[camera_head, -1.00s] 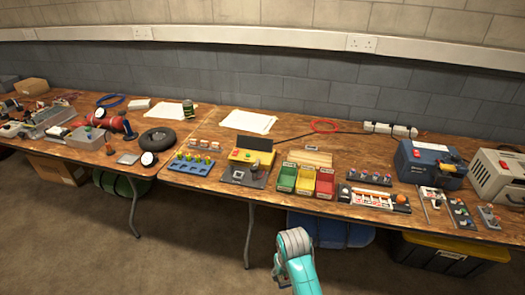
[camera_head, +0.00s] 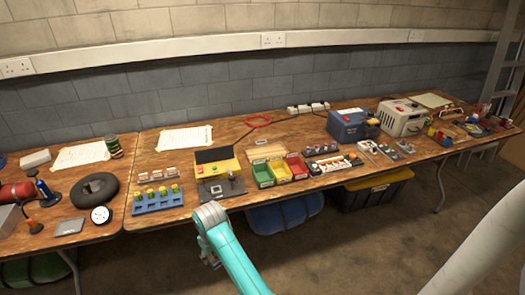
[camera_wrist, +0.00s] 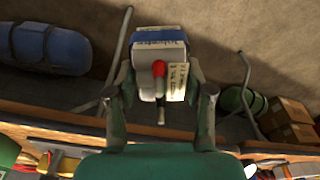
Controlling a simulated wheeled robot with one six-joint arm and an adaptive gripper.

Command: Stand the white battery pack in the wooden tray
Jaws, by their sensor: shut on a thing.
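My gripper (camera_wrist: 161,82) is shut on the white battery pack (camera_wrist: 146,90) in the wrist view, with one finger on each side of it. The pack is a pale box with a blue band, a red-tipped part and a lettered label. It is held clear of the bench, with the floor behind it. In the head view my teal arm reaches up in front of the bench, and the pack cannot be made out. A light wooden piece (camera_head: 267,151), which looks like the wooden tray, sits behind the coloured bins. Its inside cannot be made out.
Green, yellow and red bins (camera_head: 280,170) stand at the bench's front edge. A yellow device (camera_head: 217,168) and a blue rack (camera_head: 158,200) are to their left. A blue case (camera_head: 352,124) and a white case (camera_head: 402,117) stand right. White paper (camera_head: 185,138) lies behind.

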